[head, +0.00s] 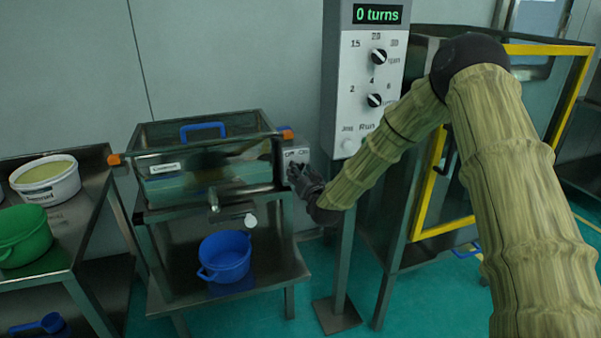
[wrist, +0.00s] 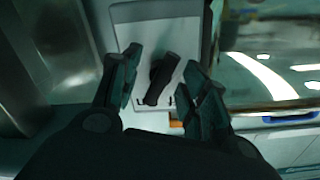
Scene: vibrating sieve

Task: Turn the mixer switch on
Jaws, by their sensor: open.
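The switch is a black rotary knob (wrist: 163,76) on a pale plate (wrist: 150,18); it shows in the wrist view, tilted in the picture. In the head view its grey box (head: 296,154), lettered "OFF" and "ON", sits at the right end of the steel mixer (head: 190,168). My gripper (head: 298,174) is in front of this box and hides most of the knob there. In the wrist view my gripper's open fingers (wrist: 160,74) stand on both sides of the knob, with gaps visible. I cannot tell how deep the fingertips reach around it.
A control post (head: 345,100) with two dials and a "0 turns" display stands right of the mixer. A yellow-framed cabinet (head: 429,190) is behind my arm. A blue pot (head: 225,257) sits on the lower shelf. A side table at left holds a white tub (head: 47,192) and green pot (head: 22,235).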

